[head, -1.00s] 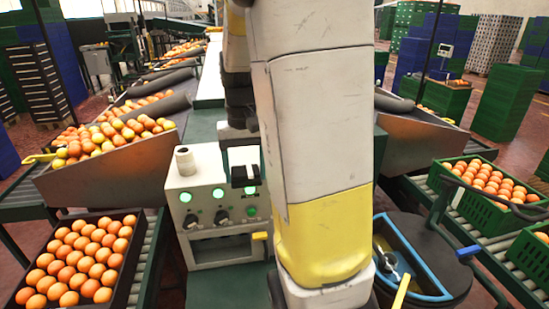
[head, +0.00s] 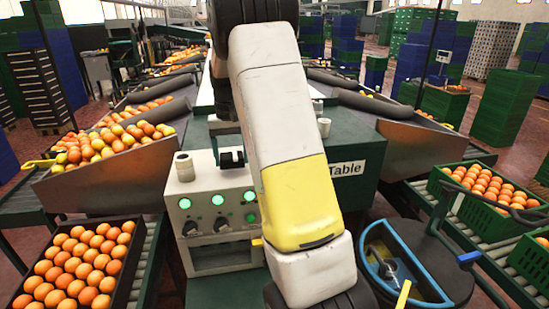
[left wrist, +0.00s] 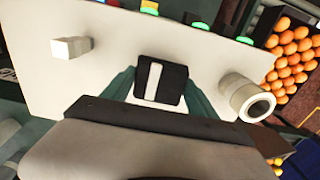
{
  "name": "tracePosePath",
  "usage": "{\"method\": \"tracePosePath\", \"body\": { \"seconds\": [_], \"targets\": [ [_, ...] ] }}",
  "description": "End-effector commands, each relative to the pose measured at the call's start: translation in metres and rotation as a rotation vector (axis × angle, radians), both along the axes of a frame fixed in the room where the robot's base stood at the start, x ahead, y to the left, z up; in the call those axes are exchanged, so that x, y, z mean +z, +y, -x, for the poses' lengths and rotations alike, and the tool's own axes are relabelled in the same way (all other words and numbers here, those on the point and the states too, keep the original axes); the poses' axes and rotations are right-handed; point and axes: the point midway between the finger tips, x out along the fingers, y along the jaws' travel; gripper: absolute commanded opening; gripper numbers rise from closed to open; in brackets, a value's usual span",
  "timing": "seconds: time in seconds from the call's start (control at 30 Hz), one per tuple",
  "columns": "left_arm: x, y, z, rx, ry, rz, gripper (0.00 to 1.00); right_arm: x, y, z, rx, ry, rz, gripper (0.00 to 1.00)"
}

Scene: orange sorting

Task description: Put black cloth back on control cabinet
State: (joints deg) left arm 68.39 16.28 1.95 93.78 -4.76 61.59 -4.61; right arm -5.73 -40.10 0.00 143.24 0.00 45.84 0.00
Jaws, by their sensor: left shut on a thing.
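The control cabinet (head: 217,240) is a pale box with green lit buttons and dark knobs, front centre-left in the head view. Its pale top also shows in the left wrist view (left wrist: 110,65). My left gripper (head: 231,158) is at the back edge of the cabinet top, beside a white cylinder (head: 183,166). A small black piece with a white stripe, which looks like the black cloth (left wrist: 176,86), sits at the fingertips in the left wrist view. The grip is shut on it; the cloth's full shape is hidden. I cannot tell whether it touches the top. My right gripper is not in view.
A crate of oranges (head: 112,222) is left of the cabinet. A blue-rimmed drum (head: 445,280) stands at the right, near a green crate of oranges (head: 440,182). My large arm link covers the middle.

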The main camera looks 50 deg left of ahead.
Motion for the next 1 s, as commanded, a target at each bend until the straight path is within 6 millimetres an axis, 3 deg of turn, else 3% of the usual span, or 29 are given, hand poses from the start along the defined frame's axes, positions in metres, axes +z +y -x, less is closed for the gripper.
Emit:
{"method": "tracePosePath", "body": {
  "seconds": [0.17, 0.53, 0.57, 0.6, 0.67, 1.0],
  "targets": [
    [-0.024, -0.001, 0.001, 0.0, 0.001, 0.002, 0.05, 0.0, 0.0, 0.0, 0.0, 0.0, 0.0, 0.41],
    [-0.028, 0.0, 0.0, 0.0, 0.0, 0.0, 0.05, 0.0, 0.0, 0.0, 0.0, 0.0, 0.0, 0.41],
    [-0.028, 0.0, 0.0, 0.0, 0.0, 0.0, 0.71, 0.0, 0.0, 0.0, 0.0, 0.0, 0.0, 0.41],
    [-0.028, 0.0, 0.0, 0.0, 0.0, 0.0, 0.79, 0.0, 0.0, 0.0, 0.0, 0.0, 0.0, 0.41],
    [-0.028, 0.0, 0.0, 0.0, 0.0, 0.0, 0.89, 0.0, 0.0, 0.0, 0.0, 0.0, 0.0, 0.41],
    [-0.026, 0.0, 0.0, 0.001, -0.001, -0.001, 0.89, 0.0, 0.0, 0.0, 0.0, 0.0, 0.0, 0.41]
  ]
}}
